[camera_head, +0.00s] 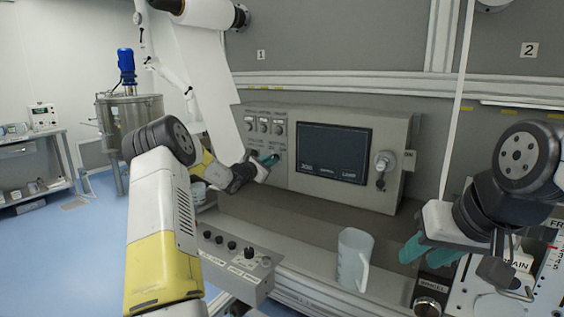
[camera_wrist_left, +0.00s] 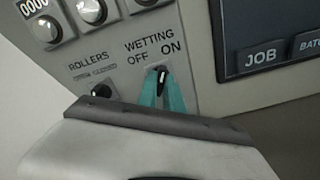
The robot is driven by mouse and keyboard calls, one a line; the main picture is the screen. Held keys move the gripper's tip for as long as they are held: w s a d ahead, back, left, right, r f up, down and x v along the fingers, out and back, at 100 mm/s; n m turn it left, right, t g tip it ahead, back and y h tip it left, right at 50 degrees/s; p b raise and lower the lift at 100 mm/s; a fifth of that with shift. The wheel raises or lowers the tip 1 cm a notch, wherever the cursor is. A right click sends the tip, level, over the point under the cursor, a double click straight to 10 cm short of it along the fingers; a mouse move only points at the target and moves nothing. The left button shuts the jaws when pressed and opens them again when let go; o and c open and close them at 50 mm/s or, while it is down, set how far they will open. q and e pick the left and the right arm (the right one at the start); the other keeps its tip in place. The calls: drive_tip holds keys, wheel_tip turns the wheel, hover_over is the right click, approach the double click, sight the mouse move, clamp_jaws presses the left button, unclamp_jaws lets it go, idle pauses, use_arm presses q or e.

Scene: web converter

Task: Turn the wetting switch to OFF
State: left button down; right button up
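The wetting switch (camera_wrist_left: 161,80) is a small black knob on the grey control panel, below the WETTING label with OFF on its left and ON on its right. Its tip points nearly straight up, leaning slightly toward ON. My left gripper (camera_head: 267,160) is at the panel, left of the screen; in the left wrist view its teal fingers (camera_wrist_left: 162,92) stand close on both sides of the knob and appear shut on it. In the head view the gripper hides the switch. My right gripper (camera_head: 426,254) is open and empty, low at the right, away from the panel.
The rollers switch (camera_wrist_left: 101,91) sits just left of the wetting switch. The screen (camera_head: 334,153) and a key switch (camera_head: 382,162) are to the right. A clear pitcher (camera_head: 354,258) stands in front, beside a knob box (camera_head: 238,262).

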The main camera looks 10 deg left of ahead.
use_arm(q)
drive_tip(key=shift+n, duration=0.3)
drive_tip(key=n, duration=1.1)
idle(0.3)
drive_tip(key=shift+n, duration=0.3)
idle(0.3)
drive_tip(key=c, duration=1.5)
unclamp_jaws()
drive_tip(key=shift+s+a, duration=0.1)
drive_tip(key=shift+s, duration=0.05)
